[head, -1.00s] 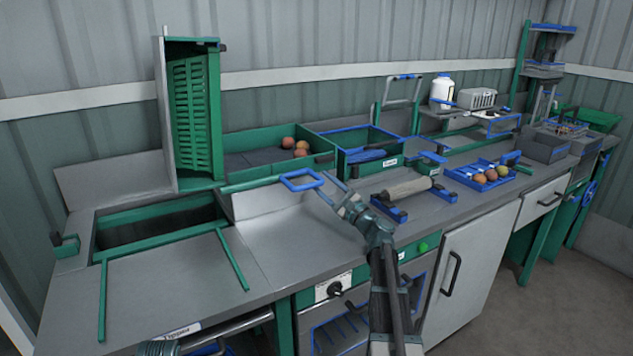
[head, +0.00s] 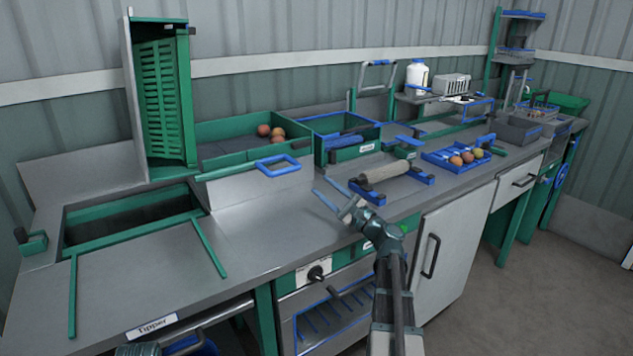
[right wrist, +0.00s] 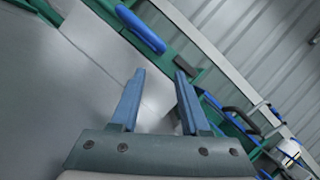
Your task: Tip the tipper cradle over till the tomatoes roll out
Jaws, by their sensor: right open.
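A green-framed opening (head: 130,220) lies in the worktop below the cradle. A roller on blue supports (head: 385,172) and a blue tray of tomatoes (head: 484,164) stand to the right. The grey worktop (head: 270,212) around my right gripper is clear.

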